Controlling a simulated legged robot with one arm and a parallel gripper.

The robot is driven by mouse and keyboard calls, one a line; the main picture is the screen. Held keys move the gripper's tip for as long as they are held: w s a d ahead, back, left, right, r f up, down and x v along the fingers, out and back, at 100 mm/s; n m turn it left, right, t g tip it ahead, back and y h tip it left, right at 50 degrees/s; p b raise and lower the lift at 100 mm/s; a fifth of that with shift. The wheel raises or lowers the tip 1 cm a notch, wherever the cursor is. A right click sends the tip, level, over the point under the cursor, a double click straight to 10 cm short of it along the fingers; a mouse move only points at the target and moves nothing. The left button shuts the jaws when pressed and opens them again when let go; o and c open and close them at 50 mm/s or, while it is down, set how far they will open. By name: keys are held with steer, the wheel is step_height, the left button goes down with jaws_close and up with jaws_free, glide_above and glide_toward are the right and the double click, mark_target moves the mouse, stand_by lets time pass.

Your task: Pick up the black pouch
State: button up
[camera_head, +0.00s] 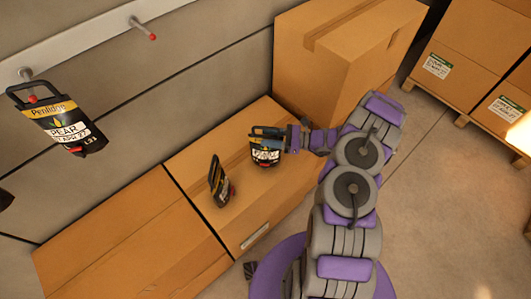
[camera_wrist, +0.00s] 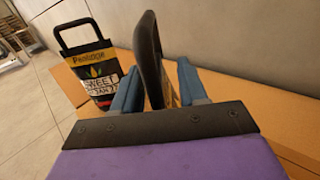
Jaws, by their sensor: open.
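A black pouch (camera_head: 265,155) with a loop handle and a white label stands on a cardboard box, right at my gripper (camera_head: 283,133). In the wrist view my gripper (camera_wrist: 157,70) is open, and the black handle (camera_wrist: 149,45) of this pouch stands between its two blue fingers, seen nearly edge-on. The pouch's lower part is hidden behind the gripper there. A second black pouch (camera_head: 219,184) stands on the same box to the left; a pouch labelled "SWEET" (camera_wrist: 95,70) appears beyond the left finger in the wrist view. A third black pouch (camera_head: 70,125), labelled "PEAR", is at upper left.
The cardboard box (camera_head: 185,155) under the two pouches adjoins another low box (camera_head: 130,240). A taller box (camera_head: 335,50) stands behind my gripper. More boxes (camera_head: 475,50) on pallets are at right. A wall rail (camera_head: 95,35) has pegs. The floor at right is clear.

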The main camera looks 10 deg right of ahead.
steer(key=shift+c, duration=0.3)
jaws_close()
stand_by(1.1)
